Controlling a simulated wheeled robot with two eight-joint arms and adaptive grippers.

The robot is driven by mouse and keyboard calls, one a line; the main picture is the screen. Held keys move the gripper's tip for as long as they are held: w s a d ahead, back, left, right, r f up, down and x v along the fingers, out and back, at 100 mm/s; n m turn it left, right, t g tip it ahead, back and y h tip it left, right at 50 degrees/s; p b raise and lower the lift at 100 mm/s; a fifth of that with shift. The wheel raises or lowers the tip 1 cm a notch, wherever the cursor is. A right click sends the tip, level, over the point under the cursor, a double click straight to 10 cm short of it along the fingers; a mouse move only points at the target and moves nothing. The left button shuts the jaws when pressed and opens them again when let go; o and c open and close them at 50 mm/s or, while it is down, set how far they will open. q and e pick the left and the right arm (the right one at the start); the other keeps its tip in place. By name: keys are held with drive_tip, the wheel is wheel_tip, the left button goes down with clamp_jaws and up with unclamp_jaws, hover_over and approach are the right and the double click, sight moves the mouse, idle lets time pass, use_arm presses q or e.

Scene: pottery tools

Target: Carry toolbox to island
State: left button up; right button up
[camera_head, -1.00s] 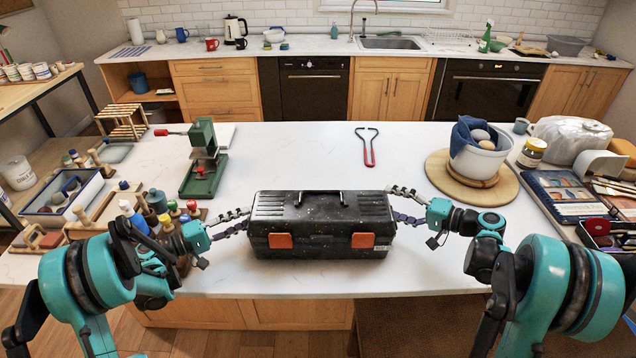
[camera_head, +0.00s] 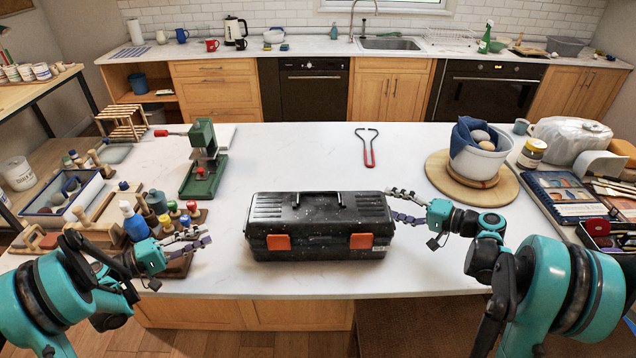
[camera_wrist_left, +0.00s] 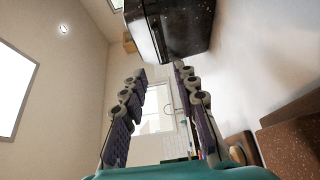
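The black speckled toolbox (camera_head: 320,214), with two orange latches and a top handle, sits upright on the white-topped island (camera_head: 300,160), near its front edge. In the left wrist view it shows at the top (camera_wrist_left: 180,28). My left gripper (camera_head: 206,236) is open and empty, left of the toolbox with a gap between them; its two fingers stand apart in the left wrist view (camera_wrist_left: 161,70). My right gripper (camera_head: 391,202) has its fingers spread at the toolbox's right end. I cannot tell whether they touch it.
Bottles and wooden tools (camera_head: 160,208) stand close by my left gripper. A green press (camera_head: 203,165) is behind them. A red-handled tool (camera_head: 368,150) lies behind the toolbox. A white bowl (camera_head: 478,160) stands on a round wooden board at right. The island's centre back is clear.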

drive_tip(key=v, duration=1.1)
drive_tip(key=shift+s+d, duration=0.3)
drive_tip(key=shift+d+r, duration=0.1)
